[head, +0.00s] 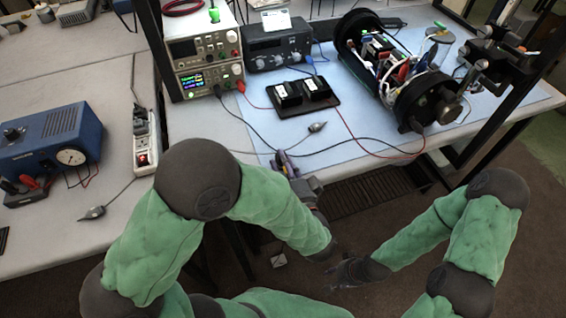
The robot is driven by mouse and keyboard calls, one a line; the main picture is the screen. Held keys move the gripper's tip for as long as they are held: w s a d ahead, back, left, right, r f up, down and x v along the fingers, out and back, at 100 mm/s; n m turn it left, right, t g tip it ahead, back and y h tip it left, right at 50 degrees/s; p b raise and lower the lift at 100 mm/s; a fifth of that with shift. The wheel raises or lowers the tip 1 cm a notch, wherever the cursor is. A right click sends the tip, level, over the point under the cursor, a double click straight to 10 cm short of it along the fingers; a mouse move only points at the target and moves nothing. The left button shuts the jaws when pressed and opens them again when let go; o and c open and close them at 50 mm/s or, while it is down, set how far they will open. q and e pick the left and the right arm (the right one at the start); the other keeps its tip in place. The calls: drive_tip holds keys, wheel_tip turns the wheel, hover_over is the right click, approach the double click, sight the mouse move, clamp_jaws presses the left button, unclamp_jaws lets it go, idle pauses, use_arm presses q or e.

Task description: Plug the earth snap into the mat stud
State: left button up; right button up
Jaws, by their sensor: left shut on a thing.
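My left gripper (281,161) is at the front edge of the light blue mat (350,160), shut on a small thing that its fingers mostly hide. I take this to be the earth snap, but its shape is too small to make out. The mat stud cannot be told apart near the gripper. A grey teardrop-shaped piece (317,127) on a thin grey lead lies on the mat, a little behind and right of the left gripper. My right gripper (343,274) hangs low over the floor, in front of the bench and apart from it; its fingers are too dark to read.
An open cylinder (385,62) with wiring lies at the back right of the mat. A black tray (303,96), a power supply (203,55) and red and black leads are behind the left gripper. A blue box (50,145), a power strip (143,140) and another teardrop piece (92,212) are left.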

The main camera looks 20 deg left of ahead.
use_arm(q)
drive_tip(key=shift+b, duration=0.55)
idle(1.6)
drive_tip(key=shift+f+b, duration=0.65)
drive_tip(key=o, duration=1.1)
drive_tip(key=shift+s+d, duration=0.1)
drive_tip(key=shift+s, duration=0.05)
drive_tip(key=v, duration=1.1)
drive_tip(key=shift+s+d, duration=0.25)
